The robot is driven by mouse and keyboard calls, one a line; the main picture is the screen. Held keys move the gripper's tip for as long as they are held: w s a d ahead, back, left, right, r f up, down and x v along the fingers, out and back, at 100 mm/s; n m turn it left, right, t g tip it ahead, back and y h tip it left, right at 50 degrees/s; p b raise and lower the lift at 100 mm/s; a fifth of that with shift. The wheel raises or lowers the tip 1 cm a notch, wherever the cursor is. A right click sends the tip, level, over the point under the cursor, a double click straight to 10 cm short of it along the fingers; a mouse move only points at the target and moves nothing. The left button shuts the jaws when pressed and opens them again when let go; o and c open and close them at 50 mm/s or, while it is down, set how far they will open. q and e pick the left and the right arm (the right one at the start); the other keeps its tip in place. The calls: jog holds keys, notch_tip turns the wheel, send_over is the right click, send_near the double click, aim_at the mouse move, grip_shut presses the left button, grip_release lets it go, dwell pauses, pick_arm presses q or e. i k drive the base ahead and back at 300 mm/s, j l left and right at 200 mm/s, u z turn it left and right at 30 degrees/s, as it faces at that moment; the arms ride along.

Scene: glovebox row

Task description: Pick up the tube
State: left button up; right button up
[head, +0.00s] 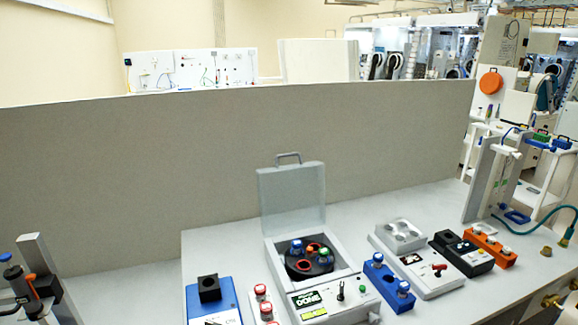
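Several capped tubes are in view, and I cannot tell which one the task means. An open centrifuge (279,270) with a raised clear lid (291,198) holds tubes with blue (297,247), orange and green caps in its dark rotor. A blue rack (385,291) to its right holds two tubes, one with its cap at the upper left (377,259). A pale rack at the front, left of the centrifuge, holds red-capped tubes (260,291). Neither of my grippers is in view.
A blue device (213,303) with a black block stands at left. A white device (419,272), a black device (462,254) and an orange rack (491,248) stand at right. A grey partition (150,180) runs behind the bench.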

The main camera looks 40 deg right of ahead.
aim_at(323, 252)
jog(key=z, duration=1.3)
